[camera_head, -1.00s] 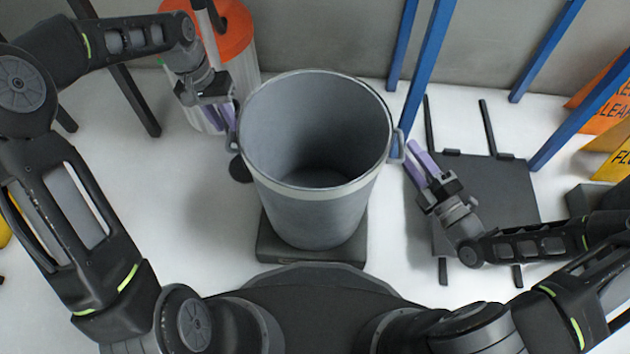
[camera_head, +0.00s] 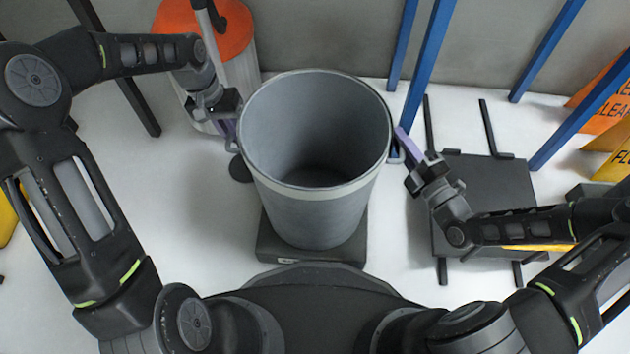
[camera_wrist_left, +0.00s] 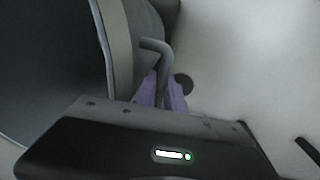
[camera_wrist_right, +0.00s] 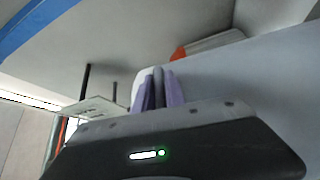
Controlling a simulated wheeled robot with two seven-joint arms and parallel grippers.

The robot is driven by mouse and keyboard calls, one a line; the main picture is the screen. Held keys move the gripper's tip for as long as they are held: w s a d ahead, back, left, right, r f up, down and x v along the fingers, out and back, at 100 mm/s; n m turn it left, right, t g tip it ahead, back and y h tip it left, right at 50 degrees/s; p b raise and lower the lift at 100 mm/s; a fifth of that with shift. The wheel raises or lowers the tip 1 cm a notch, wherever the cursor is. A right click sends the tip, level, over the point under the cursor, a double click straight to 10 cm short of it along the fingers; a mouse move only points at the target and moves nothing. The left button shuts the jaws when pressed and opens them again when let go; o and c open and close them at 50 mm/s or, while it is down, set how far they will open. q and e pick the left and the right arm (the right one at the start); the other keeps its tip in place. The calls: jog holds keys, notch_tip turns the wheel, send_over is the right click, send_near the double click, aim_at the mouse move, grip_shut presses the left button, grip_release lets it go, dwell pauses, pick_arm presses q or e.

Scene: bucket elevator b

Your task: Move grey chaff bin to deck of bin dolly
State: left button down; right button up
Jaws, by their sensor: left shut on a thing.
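The grey chaff bin (camera_head: 315,215), an open, empty tapered drum, stands upright on a low dark base (camera_head: 285,250). My left gripper (camera_head: 228,130) is shut on the bin's left side handle; the left wrist view shows the bent handle (camera_wrist_left: 158,50) between the purple fingers (camera_wrist_left: 162,92). My right gripper (camera_head: 400,145) is at the bin's right handle, which its fingers mostly hide. In the right wrist view its purple fingers (camera_wrist_right: 157,90) stand apart with a grey bar between them. A dark flat platform (camera_head: 490,190) on the right, apparently the bin dolly's deck, is bare.
Blue posts (camera_head: 425,65) rise behind the bin and platform. An orange-topped cylinder (camera_head: 225,35) stands behind my left gripper. Orange and yellow signs (camera_head: 605,110) are at the far right. White floor is clear between the base and the platform.

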grip_shut()
pick_arm(q)
jog(key=shift+w+r, duration=0.1)
pick_arm(e)
jog(key=shift+r, duration=0.15)
dwell(0.8)
pick_arm(q)
jog(key=shift+r, duration=0.1)
